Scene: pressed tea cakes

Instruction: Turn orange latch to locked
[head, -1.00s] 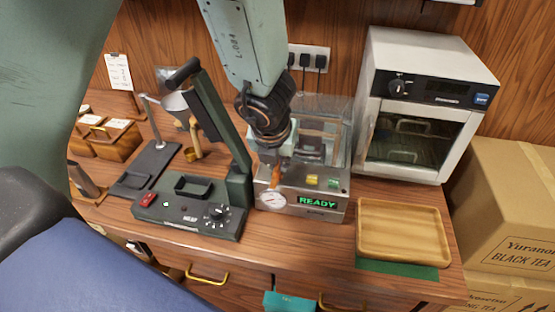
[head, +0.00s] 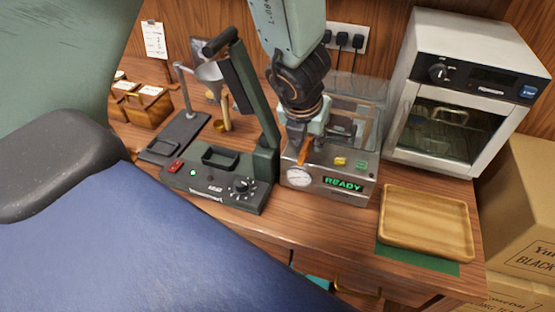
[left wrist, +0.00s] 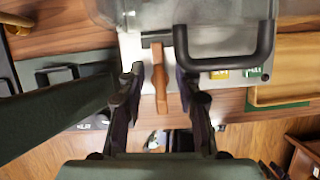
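The orange latch (head: 305,151) is on the front left of the steel machine (head: 332,182), whose display reads READY. In the left wrist view the latch (left wrist: 160,90) points down the picture, toward the camera side. My left gripper (head: 303,140) is over the front of the machine. In the left wrist view its two fingers (left wrist: 161,88) stand on either side of the latch, open, with a visible gap on each side. The gripper partly hides the latch in the head view. My right gripper is not in view.
A dark handle (left wrist: 225,60) curves close to the right finger. A green lever device (head: 215,180) stands left of the machine. A wooden tray (head: 427,250) lies to the right, below a white oven (head: 455,95). Cardboard boxes (head: 520,215) stand at far right.

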